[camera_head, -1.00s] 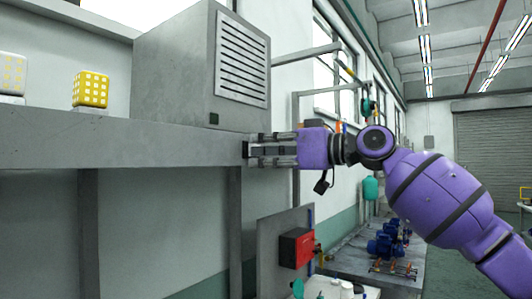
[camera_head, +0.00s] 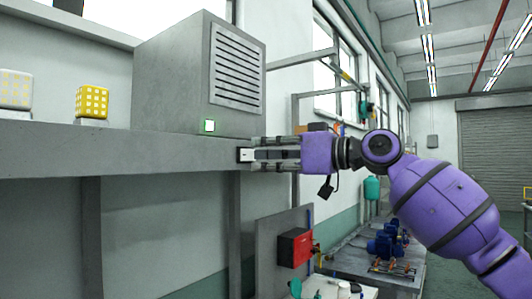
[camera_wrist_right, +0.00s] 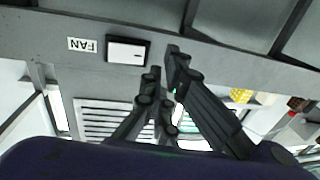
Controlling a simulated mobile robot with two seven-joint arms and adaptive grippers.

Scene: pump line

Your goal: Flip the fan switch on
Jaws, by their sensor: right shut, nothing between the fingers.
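The fan switch (camera_wrist_right: 127,50) is a white rocker in a dark frame, beside a white label reading FAN (camera_wrist_right: 82,44). In the head view the switch (camera_head: 245,155) shows white at the end of the grey shelf. My right gripper (camera_head: 256,155) is shut and empty, with its fingertips close to the switch; contact cannot be told. In the wrist view its fingertips (camera_wrist_right: 162,62) are right of the switch. The grey fan box (camera_head: 172,75) with a slatted grille stands on the shelf, its small square light (camera_head: 210,126) glowing green-white. My left gripper is not in view.
The grey shelf (camera_head: 120,150) holds a yellow patterned cube (camera_head: 91,101) and a pale patterned cube (camera_head: 15,89) at the left. A red box (camera_head: 295,248) is on a panel below my right gripper. Blue pumps (camera_head: 385,243) stand on a bench further back.

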